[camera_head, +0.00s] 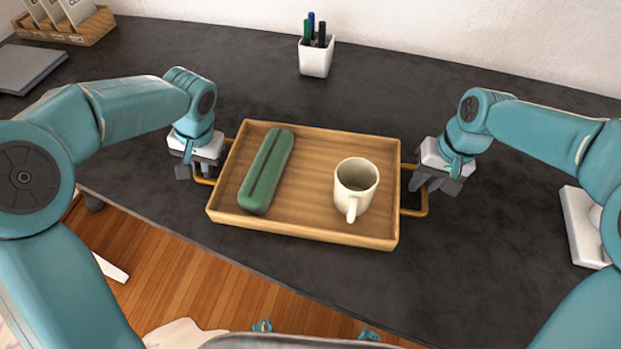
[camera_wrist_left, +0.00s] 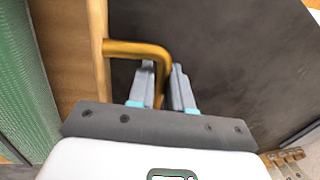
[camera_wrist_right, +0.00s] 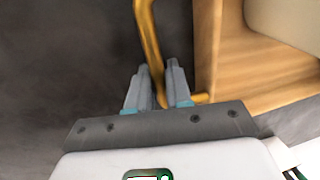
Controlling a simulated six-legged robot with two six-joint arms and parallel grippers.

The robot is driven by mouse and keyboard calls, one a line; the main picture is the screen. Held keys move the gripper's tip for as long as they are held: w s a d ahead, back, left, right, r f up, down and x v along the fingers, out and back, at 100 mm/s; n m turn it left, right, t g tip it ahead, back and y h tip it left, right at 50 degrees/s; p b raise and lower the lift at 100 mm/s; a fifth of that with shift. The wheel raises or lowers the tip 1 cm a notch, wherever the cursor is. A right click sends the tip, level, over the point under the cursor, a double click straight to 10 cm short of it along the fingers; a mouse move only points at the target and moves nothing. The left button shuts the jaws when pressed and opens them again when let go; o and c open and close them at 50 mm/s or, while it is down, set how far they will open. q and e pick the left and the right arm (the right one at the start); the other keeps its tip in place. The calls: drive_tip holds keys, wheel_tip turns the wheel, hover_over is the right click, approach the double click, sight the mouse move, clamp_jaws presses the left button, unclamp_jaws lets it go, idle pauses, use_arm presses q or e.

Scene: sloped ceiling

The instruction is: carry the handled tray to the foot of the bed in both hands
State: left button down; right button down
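The wooden handled tray (camera_head: 300,228) rests on the dark desk, with a brass handle at each short end. It holds a long green case (camera_head: 266,170) on its left side and a cream mug (camera_head: 356,186) on its right side. My left gripper (camera_head: 196,176) is at the left handle (camera_wrist_left: 140,48). In the left wrist view its fingers (camera_wrist_left: 164,85) are close together with the bar between them. My right gripper (camera_head: 436,184) is at the right handle (camera_wrist_right: 147,32). In the right wrist view its fingers (camera_wrist_right: 157,82) are close on both sides of the bar.
A white cup of pens (camera_head: 316,58) stands behind the tray. A white object (camera_head: 580,228) is at the right. Wooden floor (camera_head: 170,270) lies beyond the desk's near edge.

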use_arm(q)
drive_tip(key=shift+r, duration=0.1)
use_arm(e)
drive_tip(key=shift+r, duration=0.15)
